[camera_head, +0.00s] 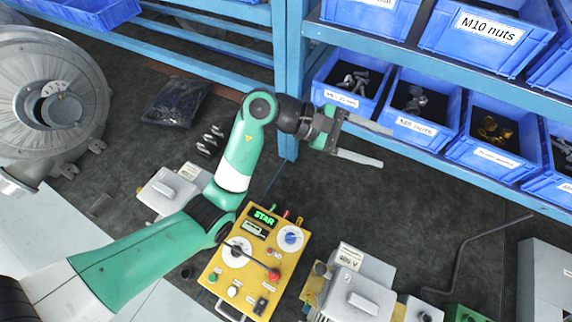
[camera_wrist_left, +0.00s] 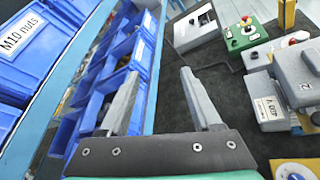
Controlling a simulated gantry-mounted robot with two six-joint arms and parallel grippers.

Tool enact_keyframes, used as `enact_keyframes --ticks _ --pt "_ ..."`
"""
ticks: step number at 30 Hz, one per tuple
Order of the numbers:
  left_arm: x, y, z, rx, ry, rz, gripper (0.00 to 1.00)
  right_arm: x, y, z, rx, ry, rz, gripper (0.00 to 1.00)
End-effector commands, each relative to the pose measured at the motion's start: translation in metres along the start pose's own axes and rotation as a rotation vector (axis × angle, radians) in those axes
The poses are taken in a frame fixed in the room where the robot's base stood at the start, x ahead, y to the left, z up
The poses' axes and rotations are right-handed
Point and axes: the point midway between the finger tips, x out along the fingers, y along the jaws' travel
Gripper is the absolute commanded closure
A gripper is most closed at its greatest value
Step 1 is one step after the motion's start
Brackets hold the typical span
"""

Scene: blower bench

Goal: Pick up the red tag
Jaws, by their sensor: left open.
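I cannot make out a red tag for certain in either view. Small red parts (camera_head: 286,214) show at the top edge of the yellow control box (camera_head: 237,292), too small to identify. My left gripper (camera_head: 386,148) is open and empty, with its two grey fingers apart over the dark mat in front of the blue bins. In the left wrist view the open fingers (camera_wrist_left: 160,72) point toward the shelf and the bench beyond, with nothing between them. My right gripper is not in view.
A blue shelf (camera_head: 288,90) with several labelled bins (camera_head: 412,130) stands at the back right. A grey blower (camera_head: 85,75) is at the left. Grey boxes (camera_head: 365,295) stand at the front right, near a bent dark rod (camera_head: 460,262). The mat (camera_head: 330,205) between is mostly clear.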

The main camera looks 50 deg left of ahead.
Motion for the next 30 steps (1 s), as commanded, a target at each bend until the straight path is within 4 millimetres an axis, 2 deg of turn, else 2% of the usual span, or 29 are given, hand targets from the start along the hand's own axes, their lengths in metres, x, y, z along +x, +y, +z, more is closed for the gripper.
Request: enact_keyframes --ticks 1,2,3,5,6,9,10,13,18,23,30 --pt "0.005 -0.032 -0.072 -0.015 0.125 -0.06 0.35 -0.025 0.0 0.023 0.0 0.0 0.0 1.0" --pt "0.003 -0.047 -0.106 -0.025 0.2 -0.101 0.35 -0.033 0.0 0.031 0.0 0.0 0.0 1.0" --pt "-0.003 -0.068 -0.15 -0.045 0.295 -0.157 0.35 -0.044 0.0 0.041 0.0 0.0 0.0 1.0" --pt "-0.016 -0.103 -0.213 -0.087 0.425 -0.243 0.35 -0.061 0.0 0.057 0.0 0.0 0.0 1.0" --pt "-0.027 -0.126 -0.25 -0.123 0.5 -0.297 0.35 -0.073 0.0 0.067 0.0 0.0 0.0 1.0" --pt "-0.054 -0.175 -0.321 -0.213 0.642 -0.406 0.35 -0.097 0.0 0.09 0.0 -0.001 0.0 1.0" --pt "-0.061 -0.186 -0.336 -0.237 0.673 -0.43 0.35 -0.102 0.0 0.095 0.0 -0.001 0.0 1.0" --pt "-0.078 -0.209 -0.363 -0.294 0.736 -0.482 0.35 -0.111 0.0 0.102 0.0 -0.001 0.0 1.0" --pt "-0.087 -0.216 -0.368 -0.316 0.761 -0.504 0.35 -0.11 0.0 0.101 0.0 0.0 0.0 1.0" --pt "-0.083 -0.222 -0.378 -0.316 0.759 -0.503 0.35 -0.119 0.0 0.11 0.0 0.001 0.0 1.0" --pt "-0.067 -0.25 -0.419 -0.315 0.758 -0.501 0.35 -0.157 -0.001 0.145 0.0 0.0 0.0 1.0"
